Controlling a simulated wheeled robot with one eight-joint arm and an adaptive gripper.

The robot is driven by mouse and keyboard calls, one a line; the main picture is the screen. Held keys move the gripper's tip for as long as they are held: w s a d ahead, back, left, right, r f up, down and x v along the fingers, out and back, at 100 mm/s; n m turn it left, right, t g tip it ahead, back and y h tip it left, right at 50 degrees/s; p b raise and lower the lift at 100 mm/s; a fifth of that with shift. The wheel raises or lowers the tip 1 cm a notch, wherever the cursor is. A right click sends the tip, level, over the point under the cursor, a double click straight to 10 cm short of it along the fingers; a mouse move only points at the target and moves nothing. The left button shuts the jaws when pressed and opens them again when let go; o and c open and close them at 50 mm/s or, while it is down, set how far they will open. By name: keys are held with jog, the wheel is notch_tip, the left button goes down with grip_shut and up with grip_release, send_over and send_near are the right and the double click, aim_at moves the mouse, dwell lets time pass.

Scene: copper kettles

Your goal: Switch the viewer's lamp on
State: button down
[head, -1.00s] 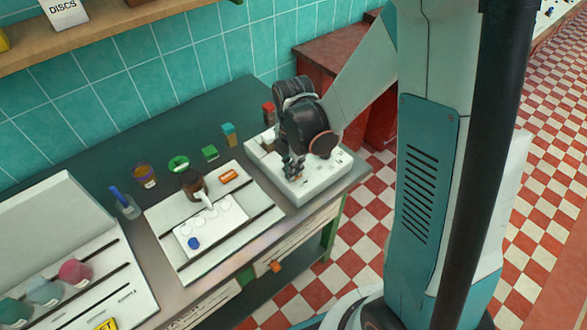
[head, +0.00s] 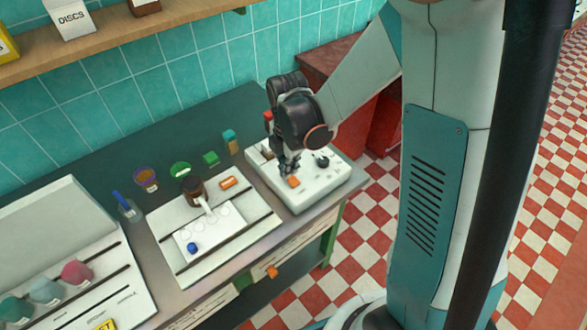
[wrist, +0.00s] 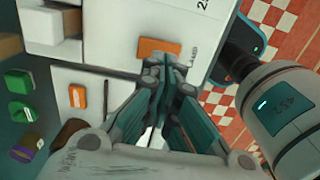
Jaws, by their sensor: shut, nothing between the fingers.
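The viewer is a white box (head: 325,190) at the right end of the dark green bench, with an orange switch (head: 294,181) on top. In the wrist view the orange switch (wrist: 159,48) lies beside printing that seems to read LAMP. My gripper (head: 289,170) is over the box, just behind the switch in the head view. In the wrist view my gripper (wrist: 168,65) has its fingers together and empty, with the tips close to the switch edge. I cannot tell whether they touch it, nor whether the lamp is lit.
A dark knob (head: 322,161) stands on the box right of my gripper. A white board (head: 176,266) with a brown jar (head: 193,190) and an orange block (head: 228,183) lies to the left. Small green items (head: 211,158) stand behind. The checkered floor is right of the bench.

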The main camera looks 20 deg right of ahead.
aim_at(293, 185)
notch_tip(293, 185, up, 11)
jog(key=s+p, duration=0.1)
jog(key=p, duration=0.1)
jog(key=shift+s+d+p, duration=0.3)
